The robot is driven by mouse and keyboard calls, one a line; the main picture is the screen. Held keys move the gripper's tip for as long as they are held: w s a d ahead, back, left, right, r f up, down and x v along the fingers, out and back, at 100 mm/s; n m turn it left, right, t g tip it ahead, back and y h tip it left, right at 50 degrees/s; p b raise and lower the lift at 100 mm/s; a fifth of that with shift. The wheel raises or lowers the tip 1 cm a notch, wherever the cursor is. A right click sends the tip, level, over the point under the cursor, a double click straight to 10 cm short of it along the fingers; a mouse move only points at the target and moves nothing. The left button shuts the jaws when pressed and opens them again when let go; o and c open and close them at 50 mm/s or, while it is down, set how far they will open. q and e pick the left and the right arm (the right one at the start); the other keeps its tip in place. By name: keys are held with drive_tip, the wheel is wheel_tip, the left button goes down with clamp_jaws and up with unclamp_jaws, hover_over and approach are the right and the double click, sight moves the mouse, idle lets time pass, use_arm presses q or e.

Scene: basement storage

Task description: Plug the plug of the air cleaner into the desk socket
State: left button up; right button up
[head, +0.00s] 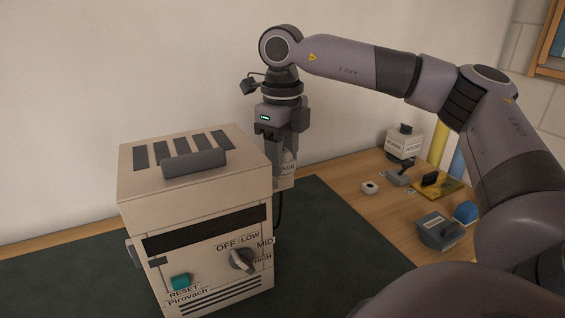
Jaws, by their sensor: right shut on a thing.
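The air cleaner (195,215) is a cream box on the dark green mat, with top slots, a dark handle, a teal reset button (180,280) and a dial (242,260) marked OFF, LOW, MID, HIGH. My right gripper (287,153) points down just behind its right rear edge, shut on a pale plug (285,178) with small lettering. A dark cord (278,212) hangs below the plug beside the air cleaner. The plug's lower end and any desk socket under it are partly hidden by the air cleaner; I cannot make out a socket. My left gripper is out of view.
On the wooden desk at right lie a small white piece (370,187), a pale labelled box (404,142), a yellow board (436,187), a grey-blue box (438,231) and a blue rounded object (465,212). The wall is close behind. The mat (335,245) right of the air cleaner is clear.

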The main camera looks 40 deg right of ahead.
drive_tip(key=shift+r+p, duration=0.45)
drive_tip(key=shift+r, duration=0.1)
drive_tip(key=shift+r+p, duration=1.05)
drive_tip(key=shift+r, duration=0.2)
